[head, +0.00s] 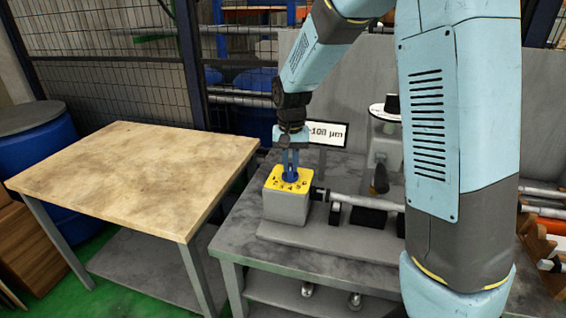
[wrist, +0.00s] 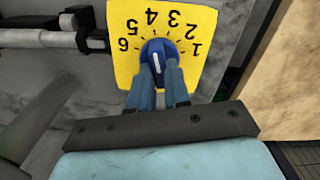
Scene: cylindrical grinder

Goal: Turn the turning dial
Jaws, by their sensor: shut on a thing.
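The turning dial is a round blue knob with a white pointer line, on a yellow plate (wrist: 193,20) with black numbers 1 to 6. In the wrist view the dial (wrist: 158,57) sits between my fingertips, and its pointer aims up and slightly left in the picture, toward the numbers 4 and 5. In the head view the dial (head: 290,175) is on top of a grey box (head: 286,207). My gripper (head: 290,165) points down from above and is shut on the dial; its blue fingers (wrist: 160,84) flank it. The dial's lower edge is partly hidden by the fingers.
The grey box stands on a grey machine table (head: 240,235) with a horizontal shaft (head: 365,201) to its right. A display sign (head: 328,133) reading about -100 µm stands behind. A bare wooden-topped table (head: 140,170) is left. A fence and blue barrel (head: 40,145) lie beyond.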

